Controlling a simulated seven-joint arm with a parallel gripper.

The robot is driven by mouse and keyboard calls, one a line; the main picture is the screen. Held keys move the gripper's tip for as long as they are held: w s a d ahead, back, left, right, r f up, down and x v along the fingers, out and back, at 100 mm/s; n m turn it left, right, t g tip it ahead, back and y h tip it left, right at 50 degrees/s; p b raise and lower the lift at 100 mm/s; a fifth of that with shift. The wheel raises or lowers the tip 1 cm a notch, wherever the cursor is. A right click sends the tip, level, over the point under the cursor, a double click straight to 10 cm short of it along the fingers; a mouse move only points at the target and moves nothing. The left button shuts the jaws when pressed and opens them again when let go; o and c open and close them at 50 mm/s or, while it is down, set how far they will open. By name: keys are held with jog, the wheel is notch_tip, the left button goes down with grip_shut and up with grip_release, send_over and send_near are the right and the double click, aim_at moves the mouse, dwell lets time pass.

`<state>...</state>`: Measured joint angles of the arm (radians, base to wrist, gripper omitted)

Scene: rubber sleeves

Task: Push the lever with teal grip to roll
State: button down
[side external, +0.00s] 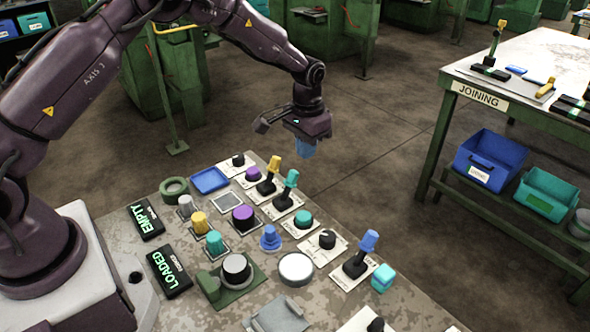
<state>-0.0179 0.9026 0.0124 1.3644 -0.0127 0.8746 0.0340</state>
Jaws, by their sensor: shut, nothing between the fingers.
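The lever with the teal grip (291,178) stands on a pale labelled plate near the table's far right edge. Its black stem rises from a black base and leans slightly. The label on its plate is too small to read. My gripper (305,150) hangs above and behind this lever in the picture, apart from it, with its blue fingertips pointing down. The fingers are together and hold nothing. A lever with a yellow grip (274,165) stands just left of the teal one. A lever with a blue grip (368,241) stands farther right and nearer the camera.
Purple (243,213) and teal (303,217) knobs, a blue tray (209,180) and a green ring (174,187) crowd the table (330,300). Two signs read EMPTY (145,220) and LOADED (169,271). A JOINING bench (550,55) stands apart at right, across open floor.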

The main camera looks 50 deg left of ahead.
aim_at(290, 184)
dwell(0.6)
jog(key=shift+f, duration=2.35)
jog(key=shift+s, duration=0.15)
